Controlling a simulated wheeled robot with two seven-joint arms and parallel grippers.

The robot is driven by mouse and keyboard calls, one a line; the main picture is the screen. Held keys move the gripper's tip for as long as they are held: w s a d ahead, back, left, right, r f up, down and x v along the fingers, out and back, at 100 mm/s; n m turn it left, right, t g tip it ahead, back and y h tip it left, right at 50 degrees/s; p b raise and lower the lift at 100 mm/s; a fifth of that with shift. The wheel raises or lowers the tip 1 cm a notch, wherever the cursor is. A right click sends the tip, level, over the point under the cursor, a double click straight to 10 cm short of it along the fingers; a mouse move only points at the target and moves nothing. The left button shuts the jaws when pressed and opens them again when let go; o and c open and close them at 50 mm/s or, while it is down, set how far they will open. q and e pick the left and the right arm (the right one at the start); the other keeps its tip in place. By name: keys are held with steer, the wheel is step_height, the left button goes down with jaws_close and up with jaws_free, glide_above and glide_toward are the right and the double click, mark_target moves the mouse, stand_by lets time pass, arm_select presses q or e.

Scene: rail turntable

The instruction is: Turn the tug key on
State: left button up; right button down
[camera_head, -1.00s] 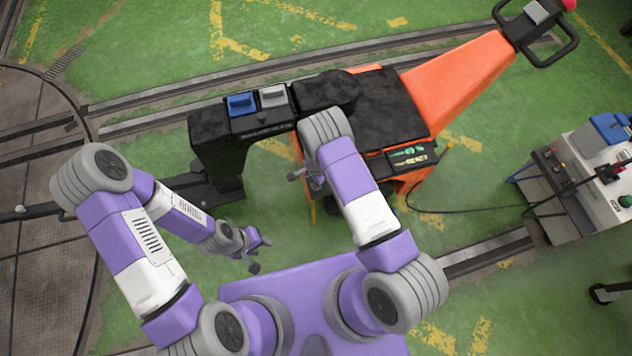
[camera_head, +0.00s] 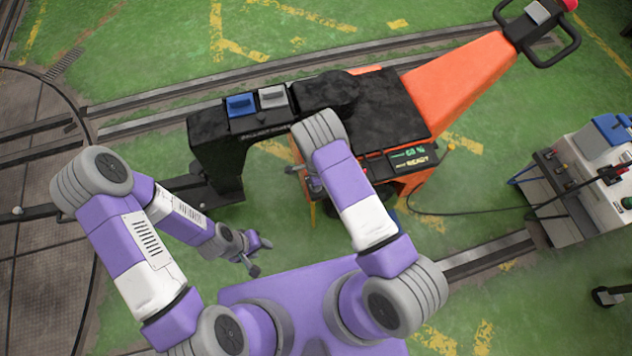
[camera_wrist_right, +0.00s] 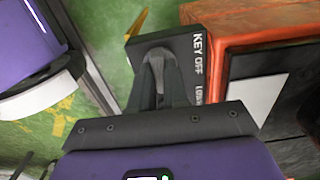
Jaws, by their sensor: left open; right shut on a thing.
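The tug is an orange and black machine (camera_head: 462,76) in the middle of the head view. Its small display (camera_head: 410,158) is lit and reads READY below a percentage. In the right wrist view, the grey tug key (camera_wrist_right: 157,72) stands on a dark block (camera_wrist_right: 190,45) labelled KEY OFF, with a second label partly hidden. My right gripper (camera_wrist_right: 158,85) is shut on the key, a finger at each side. In the head view my right arm hides most of that spot. My left gripper (camera_head: 257,257) is open and empty, above the green floor, apart from the tug.
A grey charger-like box (camera_head: 590,190) stands at the right, with a black cable (camera_head: 470,211) running to the tug. Rails (camera_head: 150,125) cross the floor, and a round turntable (camera_head: 40,180) lies at the left. Green floor (camera_head: 265,215) is free near my left gripper.

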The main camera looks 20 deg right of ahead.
steer(key=c, duration=1.1)
jaws_free()
step_height(320, 180, up, 8)
steer(key=p, duration=0.3)
steer(key=shift+f, duration=0.15)
